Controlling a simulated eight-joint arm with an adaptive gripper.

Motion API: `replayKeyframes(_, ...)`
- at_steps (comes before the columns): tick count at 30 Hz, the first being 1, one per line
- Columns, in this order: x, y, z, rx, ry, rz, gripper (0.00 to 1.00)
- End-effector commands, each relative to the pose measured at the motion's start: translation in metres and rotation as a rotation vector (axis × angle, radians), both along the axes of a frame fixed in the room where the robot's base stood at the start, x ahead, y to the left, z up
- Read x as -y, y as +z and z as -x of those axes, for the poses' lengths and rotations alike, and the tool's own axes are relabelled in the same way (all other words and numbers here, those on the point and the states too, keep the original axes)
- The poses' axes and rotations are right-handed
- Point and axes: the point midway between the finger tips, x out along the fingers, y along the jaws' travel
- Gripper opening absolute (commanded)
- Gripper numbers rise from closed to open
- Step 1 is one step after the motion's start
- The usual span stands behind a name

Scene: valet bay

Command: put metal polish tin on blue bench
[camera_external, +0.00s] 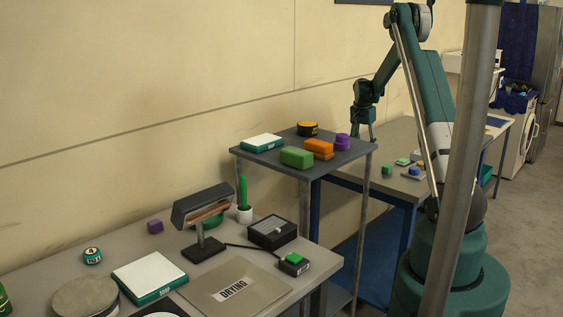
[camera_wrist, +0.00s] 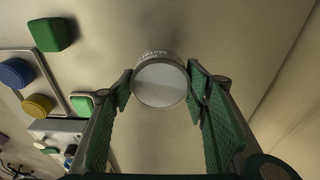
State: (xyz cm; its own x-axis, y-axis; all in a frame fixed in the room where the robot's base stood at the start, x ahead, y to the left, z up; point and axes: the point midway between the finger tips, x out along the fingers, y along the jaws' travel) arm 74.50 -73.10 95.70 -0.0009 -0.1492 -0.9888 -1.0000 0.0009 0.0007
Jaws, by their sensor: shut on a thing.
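The metal polish tin (camera_wrist: 161,84) is a round, pale grey tin with lettering on its side, partly readable in the wrist view. My gripper (camera_wrist: 160,86) is shut on it, with a green pad on either side. In the external view my gripper (camera_external: 366,126) is low at the near left end of the blue-framed bench (camera_external: 398,134), behind the dark-topped stand. The tin is hidden there. The bench's pale top (camera_wrist: 220,30) fills much of the wrist view. I cannot tell whether the tin touches it.
A green block (camera_wrist: 50,34) and a tray with blue (camera_wrist: 15,73) and yellow (camera_wrist: 37,106) pieces are left in the wrist view. The dark stand (camera_external: 262,158) holds several boxes and tins. A grey table (camera_external: 60,262) with a lamp (camera_external: 203,207) is nearer. Bare bench surrounds the tin.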

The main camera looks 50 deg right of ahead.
Motion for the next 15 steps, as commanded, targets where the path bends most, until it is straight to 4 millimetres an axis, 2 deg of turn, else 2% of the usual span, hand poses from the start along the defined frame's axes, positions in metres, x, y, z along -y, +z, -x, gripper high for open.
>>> replayKeyframes(10, 0.000, -0.002, 0.000, 0.000, 0.000, 0.000, 0.30)
replayKeyframes(15, 0.000, -0.013, 0.000, 0.000, 0.000, 0.000, 0.30)
